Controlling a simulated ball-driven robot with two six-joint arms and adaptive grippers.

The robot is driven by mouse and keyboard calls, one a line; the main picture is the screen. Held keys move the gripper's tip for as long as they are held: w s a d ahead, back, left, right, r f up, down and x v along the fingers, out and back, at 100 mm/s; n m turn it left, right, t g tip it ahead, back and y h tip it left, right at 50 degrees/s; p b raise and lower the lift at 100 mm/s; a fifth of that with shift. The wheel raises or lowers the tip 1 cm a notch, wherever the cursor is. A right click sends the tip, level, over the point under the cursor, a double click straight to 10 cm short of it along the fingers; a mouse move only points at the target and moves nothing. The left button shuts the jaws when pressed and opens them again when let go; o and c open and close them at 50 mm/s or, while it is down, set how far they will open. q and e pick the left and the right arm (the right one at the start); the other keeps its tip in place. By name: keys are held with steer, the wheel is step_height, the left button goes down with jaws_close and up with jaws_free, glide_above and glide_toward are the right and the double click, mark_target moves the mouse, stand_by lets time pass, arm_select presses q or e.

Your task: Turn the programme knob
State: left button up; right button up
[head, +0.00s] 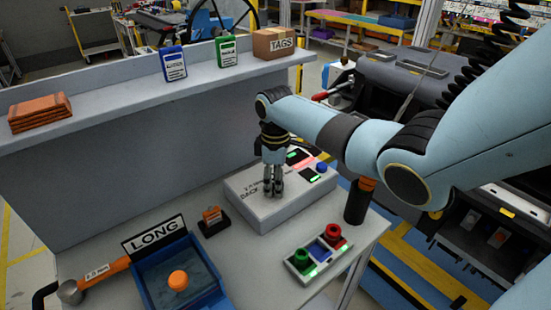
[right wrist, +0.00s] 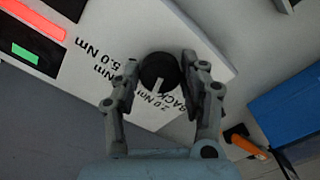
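The programme knob (right wrist: 158,72) is round and black with a pale pointer line, on the white face of the controller box (head: 287,207). In the right wrist view its pointer is towards the "2.0 Nm" label, with "BACK" and "5.0 Nm" labels around it. In the head view my right gripper (head: 273,193) points down at the box top and hides the knob. My left gripper is not in view.
The box has a display, a red-lit strip and a blue button (head: 321,168). In front is a button tray (head: 318,268) with red, blue and green parts. A shelf (head: 110,118) runs behind.

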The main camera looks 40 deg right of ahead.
steer(key=o, duration=0.3)
steer(key=shift+r, duration=0.1)
step_height(320, 180, up, 12)
steer(key=shift+f, duration=0.1)
stand_by(0.3)
stand_by(0.5)
